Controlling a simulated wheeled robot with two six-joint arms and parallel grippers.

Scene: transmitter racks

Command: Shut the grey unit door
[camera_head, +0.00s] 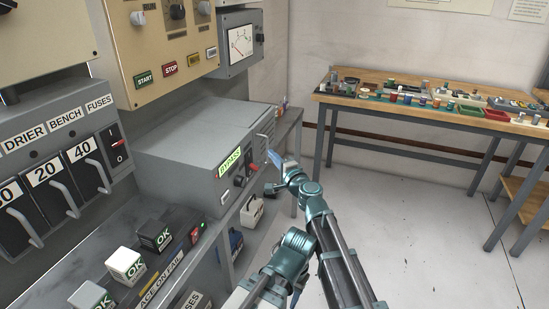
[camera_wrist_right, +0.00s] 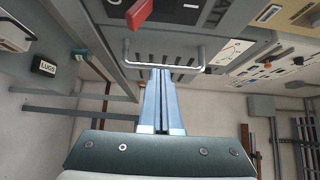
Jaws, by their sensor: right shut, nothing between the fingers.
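The grey unit (camera_head: 190,150) is a wide metal box on the bench at the left, with a green BYPASS label (camera_head: 230,162) on its front. Its door (camera_head: 262,132) is the far part of that front, with a handle; the door looks about in line with the front, but I cannot tell if it is fully shut. In the right wrist view the door's pale bar handle (camera_wrist_right: 203,58) lies across, just beyond my fingertips. My right gripper (camera_head: 274,158) is shut and empty, close in front of the door; contact is unclear. My left gripper is not in view.
A red switch handle (camera_wrist_right: 140,12) juts out near the door. Blocks marked OK (camera_head: 125,265) sit on the near bench, below fuse switches (camera_head: 62,185). A workbench (camera_head: 350,100) with small parts stands at the back right. The floor (camera_head: 430,230) between is clear.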

